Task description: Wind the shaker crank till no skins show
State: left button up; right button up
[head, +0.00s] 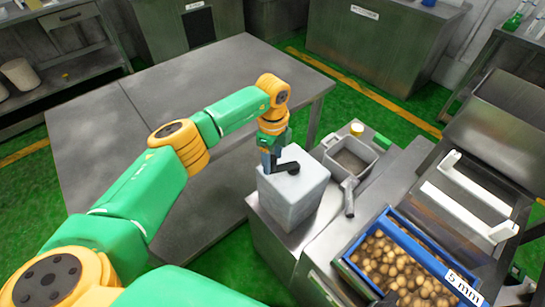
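A pale grey block-shaped housing (292,202) stands on the metal bench, with a black crank (287,167) on its top. My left gripper (269,162) points down at the left end of the crank, touching it or very close. Its fingertips are small and dark here, so I cannot tell whether they are closed on the handle. A blue-framed tray (366,235) marked "5 mm" holds many round tan and brown pieces (402,271). Some look darker than others; skins cannot be told apart at this size. My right gripper is not in view.
A grey open bin (352,160) and a grey handled tool (349,196) are beside the housing. A large bare steel table (180,95) lies under my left arm. The floor is green.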

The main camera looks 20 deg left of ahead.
pick_arm(q)
notch_tip(320, 180, up, 6)
jog(key=shift+r+b, duration=0.2)
jog(key=shift+b, duration=0.75)
jog(key=shift+r, duration=0.35)
